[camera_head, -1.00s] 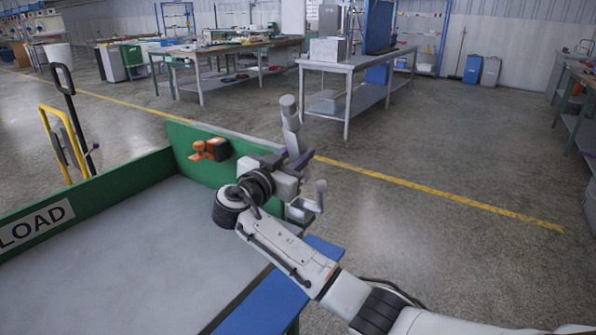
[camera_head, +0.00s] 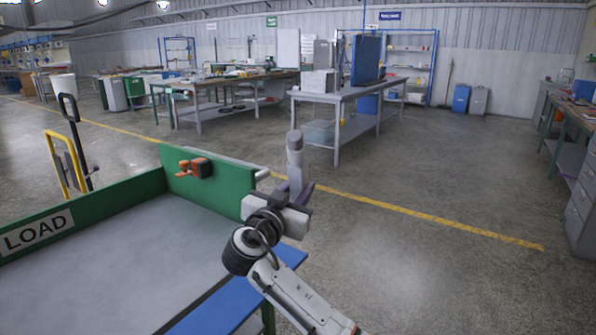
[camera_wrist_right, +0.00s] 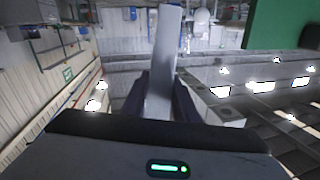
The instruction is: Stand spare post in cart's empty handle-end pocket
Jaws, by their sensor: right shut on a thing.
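My right gripper (camera_head: 297,192) is shut on a grey post (camera_head: 295,155), which stands nearly upright with its rounded top above the fingers. The right wrist view also shows the post (camera_wrist_right: 163,60) between the dark fingers (camera_wrist_right: 163,105). The cart (camera_head: 110,235) has green walls, a grey bed and a blue strip along its near right edge. The gripper is at the cart's right corner, in front of the green end wall. The post's lower end and any pocket at this corner are hidden or cannot be made out. My left gripper is out of view.
An orange and black fitting (camera_head: 196,168) sits on the green end wall. A pale bar (camera_head: 235,163) runs behind that wall's top. A yellow-framed hand truck (camera_head: 65,160) stands at the left. Workbenches (camera_head: 350,95) are farther back. The floor right of the cart is clear.

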